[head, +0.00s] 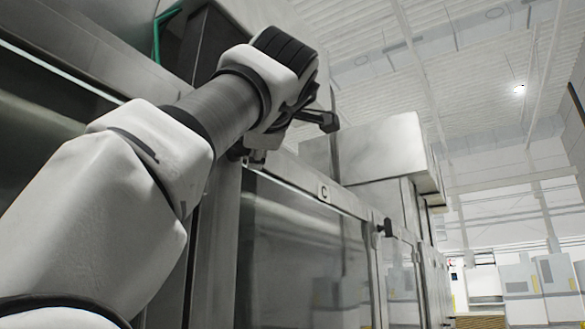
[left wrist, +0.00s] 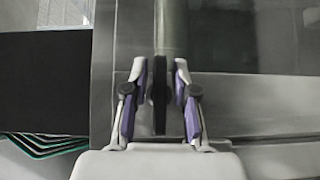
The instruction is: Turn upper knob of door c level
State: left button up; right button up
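Door C (head: 302,245) is a dark glazed door in a metal frame, with a "C" label (head: 324,192) on its top rail. My left arm reaches up to the upper left corner of this door in the head view. In the left wrist view a black bar-shaped knob (left wrist: 160,95) stands between the two fingers of my left gripper (left wrist: 161,75). The knob's long side runs parallel to the post beside the glass. The fingers are apart, one on each side of the knob, with narrow gaps visible. In the head view my arm mostly hides this knob. My right gripper is not in view.
Another black knob (head: 385,228) sticks out farther right along the row of doors. Pale boxy housings (head: 380,150) stand above the doors. Green tubing (left wrist: 45,145) shows at the lower left of the wrist view. The hall to the right is open.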

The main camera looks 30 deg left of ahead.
pick_arm(q)
jog(key=shift+a, duration=0.25)
jog(key=shift+d, duration=0.15)
